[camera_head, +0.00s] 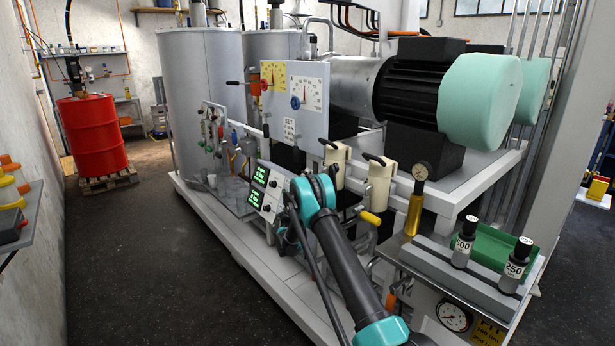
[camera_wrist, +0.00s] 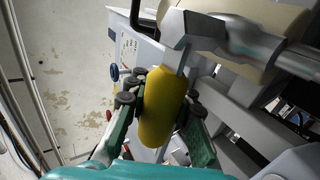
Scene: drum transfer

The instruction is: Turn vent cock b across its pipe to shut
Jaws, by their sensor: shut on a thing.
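In the wrist view a yellow handle (camera_wrist: 163,108) hangs on a metal stem from a grey valve body (camera_wrist: 184,32). A grey pipe (camera_wrist: 245,42) runs right from that body, and the handle points at a steep angle to it in the picture. My gripper (camera_wrist: 160,97) is shut on the handle, one finger on each side. In the head view my arm hides the gripper and this handle. Another yellow handle (camera_head: 371,218) shows clear of my arm, below the right cream bowl (camera_head: 379,182). No letter is readable on either cock.
The left cream bowl (camera_head: 336,161) stands just behind my arm. A control box with green displays (camera_head: 258,187) is at its left. Dark floor (camera_head: 130,260) is clear at left.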

